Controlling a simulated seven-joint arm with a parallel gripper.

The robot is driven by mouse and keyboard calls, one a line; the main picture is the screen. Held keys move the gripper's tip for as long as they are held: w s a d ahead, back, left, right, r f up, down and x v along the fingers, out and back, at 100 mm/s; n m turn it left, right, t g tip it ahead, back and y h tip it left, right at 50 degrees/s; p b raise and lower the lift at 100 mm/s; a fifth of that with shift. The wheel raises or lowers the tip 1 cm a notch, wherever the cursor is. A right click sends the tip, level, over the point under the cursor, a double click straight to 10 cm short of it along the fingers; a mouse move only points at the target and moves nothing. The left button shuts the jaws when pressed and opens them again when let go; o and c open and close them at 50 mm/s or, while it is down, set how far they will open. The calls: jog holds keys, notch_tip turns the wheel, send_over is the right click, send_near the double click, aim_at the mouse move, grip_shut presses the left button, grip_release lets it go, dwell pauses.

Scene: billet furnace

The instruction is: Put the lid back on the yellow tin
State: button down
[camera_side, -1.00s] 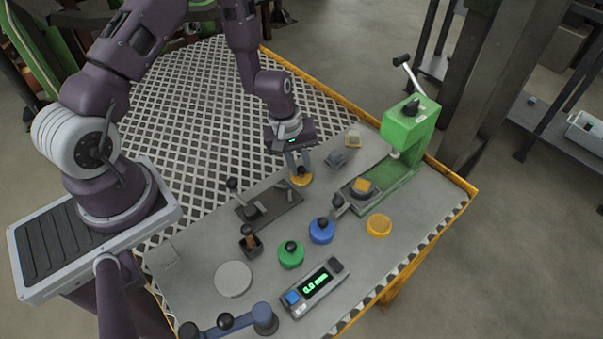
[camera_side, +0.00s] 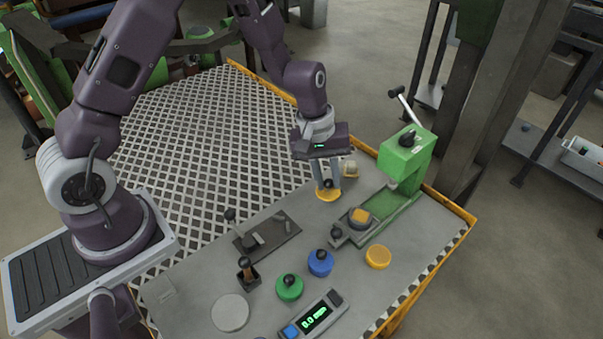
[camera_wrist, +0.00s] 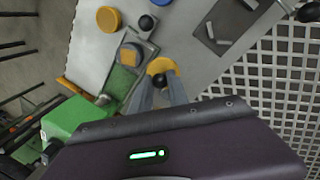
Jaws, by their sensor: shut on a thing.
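The yellow lid (camera_side: 327,194) is in my gripper (camera_side: 328,182), whose fingers are closed on its black knob. In the wrist view, the lid (camera_wrist: 172,68) and its dark knob show between the fingertips (camera_wrist: 160,82). The lid appears level, just above the bench; the exact gap is hard to tell. The yellow tin (camera_side: 378,256) stands at the right of the bench without a lid, in front of the press, well apart from my gripper. The tin also shows at the top left of the wrist view (camera_wrist: 108,19).
A green press (camera_side: 404,160) with a lever stands between the lid and the bench's right edge. A blue tin (camera_side: 320,263) and a green tin (camera_side: 289,288) with knobbed lids stand left of the yellow tin. A display box (camera_side: 315,314) is in front.

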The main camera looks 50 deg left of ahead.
jog(key=w+d+m, duration=0.1)
jog(key=d+m, duration=0.3)
jog(key=d, duration=1.2)
jog(key=shift+g, duration=0.3)
jog(key=shift+f, duration=3.55)
jog(key=shift+f, duration=0.1)
jog(key=c, duration=0.7)
grip_release()
